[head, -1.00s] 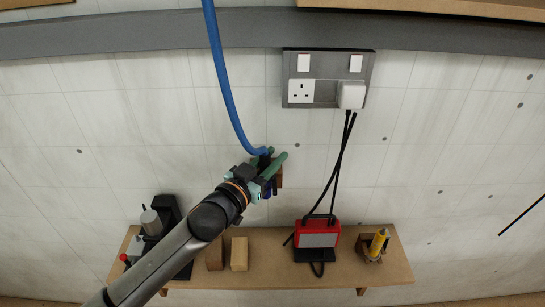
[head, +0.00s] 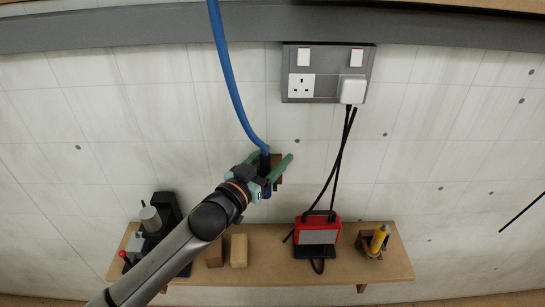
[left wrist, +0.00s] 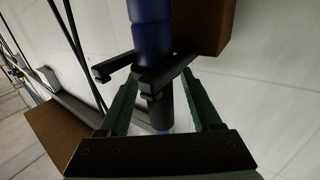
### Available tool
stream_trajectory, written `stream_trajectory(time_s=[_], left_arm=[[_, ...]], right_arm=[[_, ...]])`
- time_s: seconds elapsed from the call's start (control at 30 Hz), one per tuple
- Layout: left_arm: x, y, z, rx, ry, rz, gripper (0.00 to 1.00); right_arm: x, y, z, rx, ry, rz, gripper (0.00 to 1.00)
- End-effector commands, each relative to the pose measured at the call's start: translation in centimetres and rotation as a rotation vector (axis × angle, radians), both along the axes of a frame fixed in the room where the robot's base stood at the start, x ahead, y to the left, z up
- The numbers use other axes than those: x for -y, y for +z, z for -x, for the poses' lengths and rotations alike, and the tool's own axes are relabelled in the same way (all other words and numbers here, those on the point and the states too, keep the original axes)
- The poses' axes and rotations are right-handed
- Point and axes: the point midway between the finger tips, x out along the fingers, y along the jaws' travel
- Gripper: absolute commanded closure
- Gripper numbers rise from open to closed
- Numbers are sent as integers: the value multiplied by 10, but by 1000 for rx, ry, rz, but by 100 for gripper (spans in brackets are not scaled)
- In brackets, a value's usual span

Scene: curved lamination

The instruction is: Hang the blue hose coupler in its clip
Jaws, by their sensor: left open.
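The blue hose coupler (left wrist: 152,38) stands between the two black prongs of its clip (left wrist: 165,70) in the left wrist view. The clip is on a brown block (left wrist: 205,22) on the wall. In the head view the coupler's dark blue lower end (head: 267,191) shows below my gripper, and the brown block (head: 278,168) is partly hidden. My left gripper (head: 271,156) is open, its green fingers spread on either side of the coupler, apparently clear of it. Its fingers also show in the left wrist view (left wrist: 160,78). My right gripper is not in view.
The blue hose (head: 228,80) hangs from above to the coupler. A socket panel (head: 328,60) with black cables is up to the right. Below, a wooden shelf (head: 275,270) holds a red device (head: 317,230), wooden blocks (head: 239,250), a yellow tool (head: 379,240) and a black machine (head: 165,215).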

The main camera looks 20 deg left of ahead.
Motion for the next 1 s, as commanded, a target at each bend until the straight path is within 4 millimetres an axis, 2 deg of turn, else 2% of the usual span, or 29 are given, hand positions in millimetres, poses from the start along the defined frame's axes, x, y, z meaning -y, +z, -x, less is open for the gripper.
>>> stream_trajectory(time_s=[0.23, 0.37, 0.8, 1.0], left_arm=[[-1, -1, 1, -3, 0, -1, 35], [-4, -3, 11, -4, 0, -1, 35], [-28, -3, 87, -4, 0, -1, 35], [-35, -2, 110, -2, 0, 0, 35]], right_arm=[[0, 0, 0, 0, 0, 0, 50], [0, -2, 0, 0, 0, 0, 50], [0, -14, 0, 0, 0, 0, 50], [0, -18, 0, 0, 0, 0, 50]])
